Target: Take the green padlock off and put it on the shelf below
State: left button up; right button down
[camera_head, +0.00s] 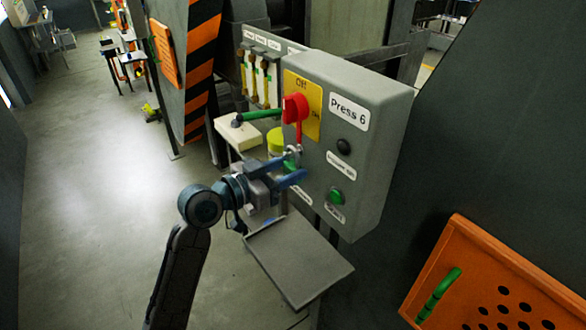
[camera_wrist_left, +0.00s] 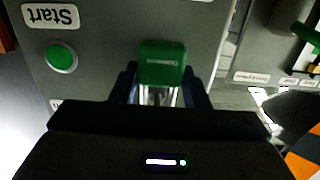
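The green padlock (camera_head: 290,166) hangs at the lower end of the red switch handle (camera_head: 295,112) on the grey control box, its silver shackle uppermost. In the left wrist view, which is upside down, the padlock (camera_wrist_left: 163,62) shows its green body and part of its shackle. My left gripper (camera_head: 294,168) is at the padlock, its two blue fingers apart, one on each side of it. I see no clear closing on it; contact is hard to tell. The grey shelf (camera_head: 300,262) below the box is bare. My right gripper is not in view.
The grey control box (camera_head: 385,110) carries a black button (camera_head: 344,146) and a green button (camera_head: 337,196). An orange perforated panel (camera_head: 490,275) stands at lower right.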

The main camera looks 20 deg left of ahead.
pick_arm(q)
jog(key=shift+c, duration=0.3)
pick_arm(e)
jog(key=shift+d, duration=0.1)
